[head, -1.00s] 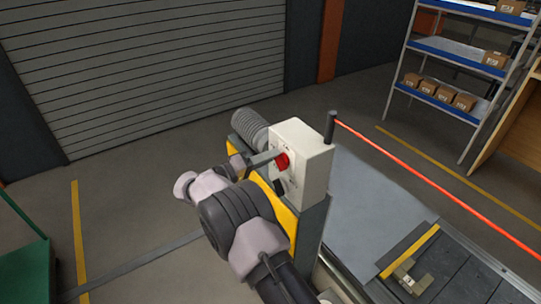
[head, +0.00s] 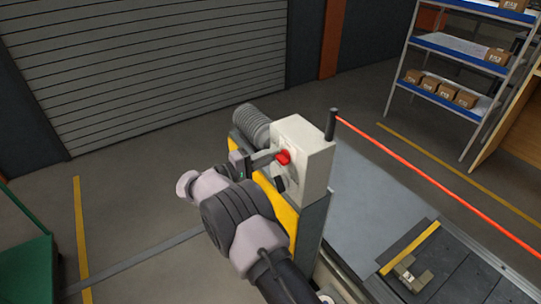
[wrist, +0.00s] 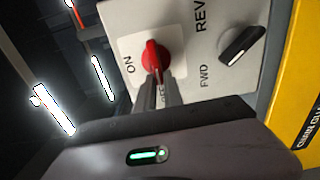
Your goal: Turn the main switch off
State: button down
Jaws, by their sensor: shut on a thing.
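The main switch is a red rotary knob (wrist: 154,54) on a white plate on the light grey control box (head: 303,158). In the wrist view an ON label stands left of the knob, and a second label below it is partly hidden by my fingers. The red knob also shows in the head view (head: 284,157). My gripper (wrist: 157,76) is shut on the knob's lower part, and its fingers (head: 273,159) reach it from the left in the head view. The fingers hide part of the knob, so its exact pointing direction is hard to tell.
A black selector knob (wrist: 242,45) marked REV and FWD sits beside the switch. A yellow guard (head: 285,217) lies under the box. A dark post (head: 332,124) with a red line stands behind it. The conveyor bed (head: 440,270) is at lower right, a shelf (head: 445,52) beyond.

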jog(key=shift+f, duration=0.1)
jog(key=c, duration=1.5)
grip_release()
jog(key=shift+o, duration=0.2)
jog(key=p+v, duration=0.2)
jog(key=v, duration=1.5)
jog(key=shift+s+a+p, duration=0.2)
jog(key=shift+p, duration=0.15)
